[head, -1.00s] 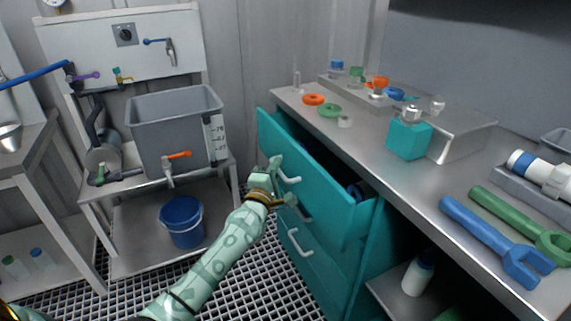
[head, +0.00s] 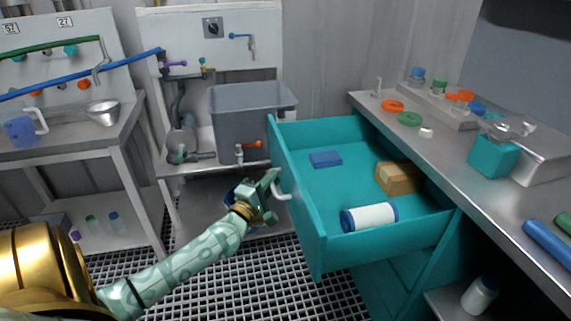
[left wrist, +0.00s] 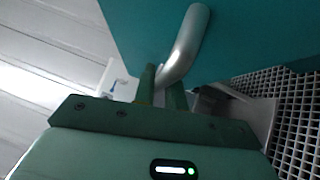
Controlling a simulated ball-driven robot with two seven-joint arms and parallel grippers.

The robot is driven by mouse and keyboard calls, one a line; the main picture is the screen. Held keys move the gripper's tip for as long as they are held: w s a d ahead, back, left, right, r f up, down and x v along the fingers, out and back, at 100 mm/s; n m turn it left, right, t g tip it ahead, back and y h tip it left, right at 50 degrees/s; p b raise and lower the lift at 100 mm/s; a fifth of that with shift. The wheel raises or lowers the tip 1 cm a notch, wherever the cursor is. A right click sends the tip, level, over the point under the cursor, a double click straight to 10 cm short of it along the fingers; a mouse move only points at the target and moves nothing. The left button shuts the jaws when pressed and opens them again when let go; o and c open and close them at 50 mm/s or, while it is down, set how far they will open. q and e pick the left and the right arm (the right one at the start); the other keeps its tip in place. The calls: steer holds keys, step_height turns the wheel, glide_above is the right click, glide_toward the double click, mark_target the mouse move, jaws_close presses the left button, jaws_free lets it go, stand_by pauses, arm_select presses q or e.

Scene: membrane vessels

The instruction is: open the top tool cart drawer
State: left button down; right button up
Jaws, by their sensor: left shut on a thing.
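The top tool cart drawer (head: 300,222) is teal and stands far out of the cart in the head view. Inside lie a blue block (head: 325,159), a tan box (head: 399,178) and a white roll with blue ends (head: 369,217). My left gripper (head: 272,193) is at the drawer's front, shut on its pale curved handle (head: 282,192). In the left wrist view the handle (left wrist: 186,45) runs down between the fingers (left wrist: 160,88), against the teal front. My right gripper is not in view.
A steel worktop (head: 450,150) above the cart holds rings, a teal block (head: 494,155) and a blue tool (head: 548,246). A grey tank (head: 250,120) on a stand is behind the drawer. Grated floor (head: 270,275) is clear in front.

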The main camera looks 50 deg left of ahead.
arm_select(q)
steer(key=shift+s+a+f, duration=0.1)
steer(key=shift+s+a, duration=0.1)
steer(key=shift+s, duration=0.2)
steer(key=c, duration=1.5)
jaws_free()
steer(key=shift+o, duration=0.2)
